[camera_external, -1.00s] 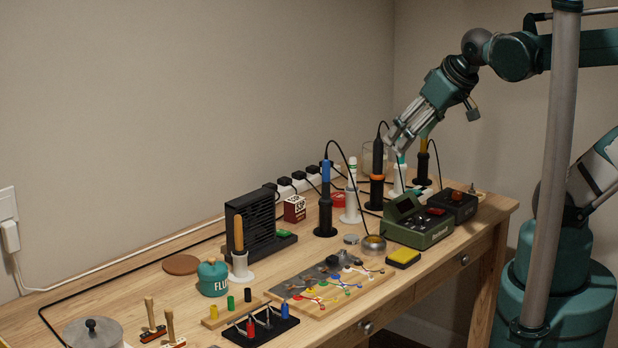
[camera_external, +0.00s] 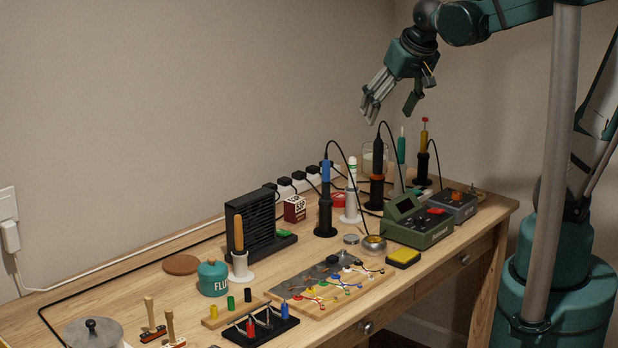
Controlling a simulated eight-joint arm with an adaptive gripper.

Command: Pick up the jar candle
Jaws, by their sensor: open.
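The jar candle (camera_external: 367,160) appears to be the clear glass jar with pale contents at the far end of the workbench, near the wall. A black and orange soldering iron (camera_external: 377,178) stands in front of it and hides part of it. My gripper (camera_external: 389,114) is open and empty. It hangs in the air above the far end of the bench, higher than the jar in the picture, with its fingers pointing down. The fingers look apart from the jar and the irons.
Upright irons stand close around the jar: a blue one (camera_external: 325,190), a white one (camera_external: 351,195) and a yellow one (camera_external: 423,160). A green station (camera_external: 418,222) is in front. A power strip (camera_external: 300,184) with cables runs along the wall.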

